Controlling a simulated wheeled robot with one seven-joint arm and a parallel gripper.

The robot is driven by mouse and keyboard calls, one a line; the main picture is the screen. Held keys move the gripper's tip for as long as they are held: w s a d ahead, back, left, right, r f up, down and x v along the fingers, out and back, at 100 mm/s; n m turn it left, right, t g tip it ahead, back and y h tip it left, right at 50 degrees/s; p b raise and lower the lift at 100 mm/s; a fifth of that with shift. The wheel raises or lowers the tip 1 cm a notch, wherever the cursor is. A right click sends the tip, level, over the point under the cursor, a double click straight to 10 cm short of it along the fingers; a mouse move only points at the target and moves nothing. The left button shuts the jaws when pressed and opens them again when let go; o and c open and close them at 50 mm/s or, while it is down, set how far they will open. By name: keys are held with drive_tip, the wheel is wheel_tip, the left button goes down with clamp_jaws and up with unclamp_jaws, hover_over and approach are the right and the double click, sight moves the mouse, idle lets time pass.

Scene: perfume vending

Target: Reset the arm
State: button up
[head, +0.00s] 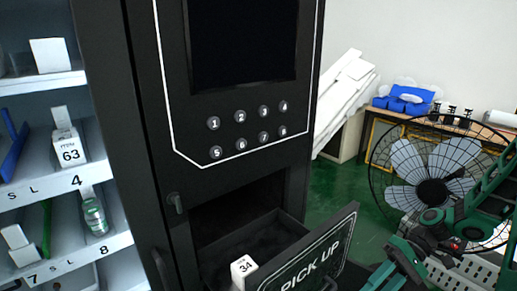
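My arm, green and dark, shows at the lower right in the head view. It comes in from the right edge and runs down towards the bottom edge. My gripper is not visible, and no fingertips can be made out. The black vending machine (150,130) stands at the left and centre. Its pick-up door (318,254), lettered "PICK UP", is tilted open. A white box marked 34 (243,268) sits in the opening behind the door; its lower part is cut off by the frame edge.
Shelves (60,185) at the left hold a white box marked 63 (68,150) and a green bottle (94,215). Numbered buttons (241,116) sit below a dark screen (243,45). A large fan (432,190) stands behind my arm. Green floor (335,195) shows beyond the door.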

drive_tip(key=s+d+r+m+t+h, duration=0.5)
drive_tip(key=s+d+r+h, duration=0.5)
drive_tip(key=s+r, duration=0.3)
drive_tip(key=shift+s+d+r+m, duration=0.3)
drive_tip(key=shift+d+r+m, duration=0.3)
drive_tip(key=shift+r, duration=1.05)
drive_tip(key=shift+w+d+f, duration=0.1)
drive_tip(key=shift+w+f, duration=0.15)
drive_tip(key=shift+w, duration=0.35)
